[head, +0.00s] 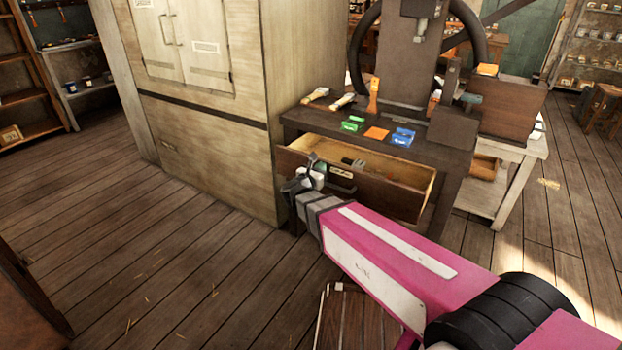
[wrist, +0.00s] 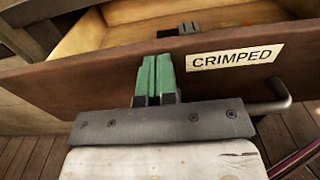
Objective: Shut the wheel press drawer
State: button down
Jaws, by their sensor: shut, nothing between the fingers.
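The wheel press drawer (head: 398,195) stands pulled open under the dark press table (head: 455,165). Its wooden front (wrist: 95,75) fills much of the wrist view and bears a label reading CRIMPED (wrist: 232,57). A metal handle (wrist: 268,107) is on the front, right of and below the label. My gripper (head: 314,162) is at the left part of the drawer front; in the wrist view its green-padded fingers (wrist: 157,65) are together and empty, overlapping the front left of the label. I cannot tell whether they touch it. The handwheel (head: 357,50) is partly hidden behind the press column.
A tall wooden cabinet (head: 195,120) stands close left of the press table. Brushes, green pieces and a blue piece (head: 403,137) lie on the table top. A slatted wooden item (head: 350,325) lies low in front, below my arm. The floor at left is clear.

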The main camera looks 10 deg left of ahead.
jog(key=x, duration=1.2)
jog(key=shift+d, duration=0.1)
